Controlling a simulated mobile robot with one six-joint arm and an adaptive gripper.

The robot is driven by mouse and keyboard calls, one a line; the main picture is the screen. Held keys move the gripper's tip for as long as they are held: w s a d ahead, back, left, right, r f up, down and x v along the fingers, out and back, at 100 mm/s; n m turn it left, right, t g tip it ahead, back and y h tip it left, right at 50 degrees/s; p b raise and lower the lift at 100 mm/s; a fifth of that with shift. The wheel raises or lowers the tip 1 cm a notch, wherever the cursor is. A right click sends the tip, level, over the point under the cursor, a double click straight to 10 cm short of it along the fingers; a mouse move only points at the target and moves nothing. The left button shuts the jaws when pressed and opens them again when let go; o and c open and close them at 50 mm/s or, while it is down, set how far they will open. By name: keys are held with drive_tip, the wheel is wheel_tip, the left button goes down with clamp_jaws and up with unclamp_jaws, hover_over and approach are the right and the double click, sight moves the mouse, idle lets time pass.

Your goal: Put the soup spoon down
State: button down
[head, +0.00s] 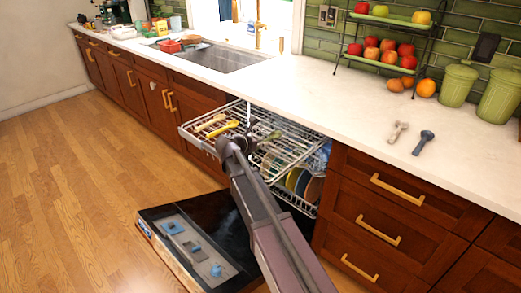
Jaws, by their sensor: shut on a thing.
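My gripper (248,132) is over the pulled-out upper rack (190,133) of the open dishwasher. It is small in the head view and partly hidden by my own wrist. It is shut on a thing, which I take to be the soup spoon. A thin grey upright sliver shows just above the gripper; I cannot tell whether this is the spoon. Yellow utensils (222,130) lie on the left part of the rack. I cannot tell whether the held thing touches the rack.
The dishwasher door (160,235) is folded down. Plates (303,182) stand in the lower rack. A pale scoop (398,131) and a dark scoop (423,142) lie on the white counter (340,115). A fruit stand (385,62) and green canisters (458,83) stand behind. The sink (215,58) is left.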

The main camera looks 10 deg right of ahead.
drive_tip(key=shift+f+b, duration=0.55)
drive_tip(key=shift+f, duration=0.35)
drive_tip(key=shift+f, duration=0.15)
drive_tip(key=c, duration=0.6)
unclamp_jaws()
drive_tip(key=shift+o, duration=0.2)
drive_tip(key=shift+r, duration=0.25)
drive_tip(key=shift+s+a+r, duration=0.1)
drive_tip(key=shift+s+a, duration=0.05)
drive_tip(key=p+v, duration=0.4)
drive_tip(key=v, duration=0.6)
drive_tip(key=shift+s+a+r+p, duration=0.1)
drive_tip(key=shift+a+r+p, duration=0.1)
drive_tip(key=shift+p, duration=0.1)
drive_tip(key=shift+s+a, duration=0.3)
drive_tip(key=shift+a, duration=0.1)
